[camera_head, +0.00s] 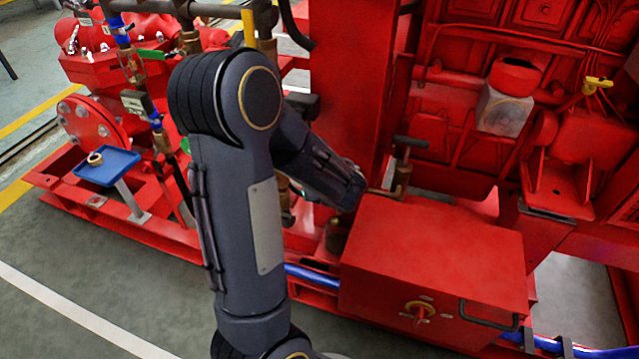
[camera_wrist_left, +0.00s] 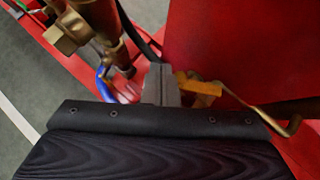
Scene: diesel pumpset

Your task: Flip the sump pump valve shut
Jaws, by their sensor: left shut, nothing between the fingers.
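A bent brass lever (camera_wrist_left: 255,108) with an orange-yellow grip (camera_wrist_left: 200,86) shows in the left wrist view, against a red panel. My left gripper (camera_wrist_left: 160,82) is shut and empty, with its grey fingertips just left of the grip; I cannot tell whether they touch it. In the head view my left arm's forearm hides the left fingers. A brass fitting with a dark T-handle (camera_head: 405,148) stands behind the red box, just right of my left wrist. I cannot tell which fitting is the sump pump valve. My right gripper is out of view.
A red box (camera_head: 430,250) with a rotary switch (camera_head: 418,312) stands in front of the wrist. Brass pipework (camera_wrist_left: 95,30) is left of the fingers in the wrist view. A blue tray (camera_head: 106,166) holds a brass ring. Grey floor (camera_head: 110,270) is clear at left.

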